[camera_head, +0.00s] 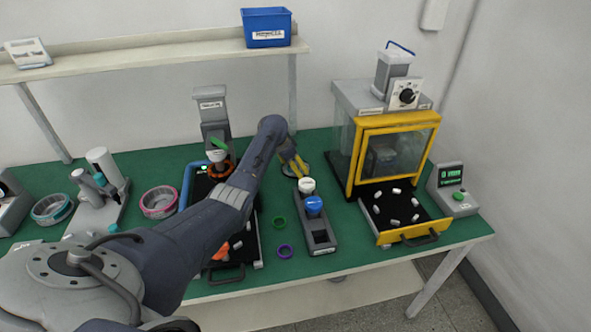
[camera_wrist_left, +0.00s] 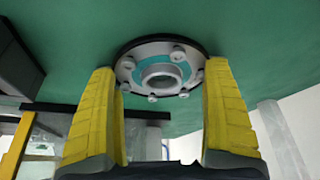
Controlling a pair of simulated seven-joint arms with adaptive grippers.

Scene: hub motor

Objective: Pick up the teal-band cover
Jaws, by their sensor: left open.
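The teal-band cover (camera_wrist_left: 160,72) is a round metallic disc with a dark rim, a teal ring, a raised central hub and several bolt heads. It lies on the green bench top. In the head view the cover (camera_head: 293,171) is partly hidden by my left gripper. My left gripper (camera_head: 298,168) is open above the bench, with its yellow fingers pointing down at the cover. In the left wrist view my left gripper (camera_wrist_left: 160,95) has one finger near each side of the cover. I cannot tell whether they touch it. My right gripper is not in view.
A holder with white and blue caps (camera_head: 313,205) stands close in front of the cover. A yellow-framed oven (camera_head: 395,155) with its drawer (camera_head: 410,237) pulled out is to the right. A green ring (camera_head: 279,222) and a purple ring (camera_head: 285,251) lie nearer.

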